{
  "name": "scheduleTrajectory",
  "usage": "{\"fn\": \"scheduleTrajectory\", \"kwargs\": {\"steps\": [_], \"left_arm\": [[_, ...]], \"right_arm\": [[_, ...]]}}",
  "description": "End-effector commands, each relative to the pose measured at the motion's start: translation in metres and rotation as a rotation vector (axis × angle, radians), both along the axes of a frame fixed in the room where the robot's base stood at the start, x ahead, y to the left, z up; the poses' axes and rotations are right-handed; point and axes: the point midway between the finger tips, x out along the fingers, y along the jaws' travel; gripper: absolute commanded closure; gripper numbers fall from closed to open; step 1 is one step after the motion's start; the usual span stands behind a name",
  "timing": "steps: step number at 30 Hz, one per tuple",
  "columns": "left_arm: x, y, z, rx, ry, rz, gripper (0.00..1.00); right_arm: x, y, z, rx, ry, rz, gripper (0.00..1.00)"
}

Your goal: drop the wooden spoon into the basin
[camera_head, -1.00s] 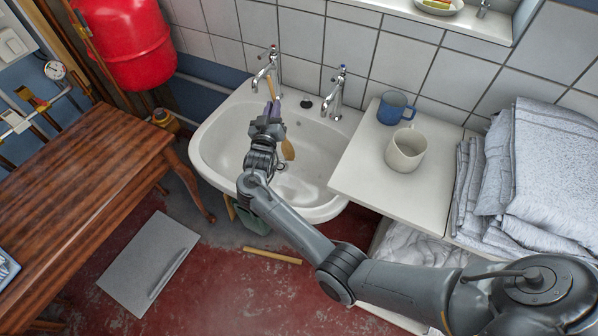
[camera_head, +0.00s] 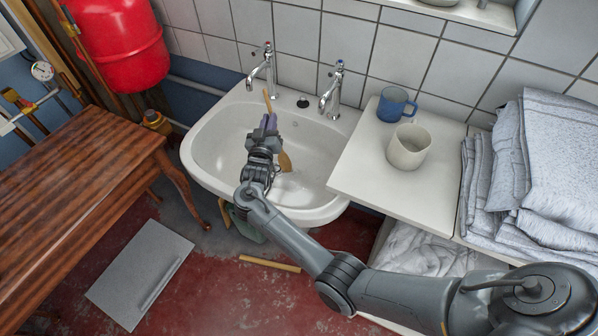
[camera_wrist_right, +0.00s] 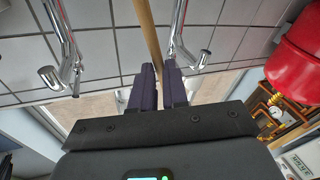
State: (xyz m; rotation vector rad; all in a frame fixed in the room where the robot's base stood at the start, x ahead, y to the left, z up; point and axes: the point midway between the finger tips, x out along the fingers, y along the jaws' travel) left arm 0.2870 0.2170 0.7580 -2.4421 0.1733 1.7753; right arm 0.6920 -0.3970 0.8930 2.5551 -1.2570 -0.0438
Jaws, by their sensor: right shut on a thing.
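The wooden spoon (camera_head: 285,162) is in my right gripper (camera_head: 268,124), which is shut on its handle. In the head view the spoon shows over the white basin (camera_head: 205,160), its handle tip towards the taps and its wide end below the fingers. I cannot tell whether the wide end touches the basin. In the right wrist view the handle (camera_wrist_right: 148,35) rises from between the dark fingertips (camera_wrist_right: 160,82). The middle of the spoon is hidden by the gripper. My left gripper is not in view.
Two chrome taps, the left one (camera_head: 268,65) and the right one (camera_head: 333,90), stand at the basin's back edge. A blue mug (camera_head: 393,105) and a cream mug (camera_head: 408,147) stand on the white counter (camera_head: 375,180) to the right. A wooden table (camera_head: 85,185) is on the left.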

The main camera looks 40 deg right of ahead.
Motion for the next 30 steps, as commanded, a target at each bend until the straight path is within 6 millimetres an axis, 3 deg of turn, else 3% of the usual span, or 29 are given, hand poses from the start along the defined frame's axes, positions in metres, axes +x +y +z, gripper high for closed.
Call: {"fn": "scheduleTrajectory", "kwargs": {"steps": [1,2,7,19,30], "left_arm": [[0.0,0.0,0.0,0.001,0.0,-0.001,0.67],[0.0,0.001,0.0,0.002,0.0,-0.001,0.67],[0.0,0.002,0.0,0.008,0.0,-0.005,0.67],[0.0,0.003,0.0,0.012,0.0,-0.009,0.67],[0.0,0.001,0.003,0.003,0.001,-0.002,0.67]], "right_arm": [[0.0,0.0,0.0,0.0,0.0,0.0,1.0],[0.0,0.0,0.001,0.0,0.0,0.0,0.83],[0.0,0.0,0.0,-0.001,-0.001,0.0,0.57],[-0.003,0.005,-0.001,0.0,0.0,0.001,0.56],[-0.034,0.043,-0.006,0.002,0.0,0.001,0.56]]}}
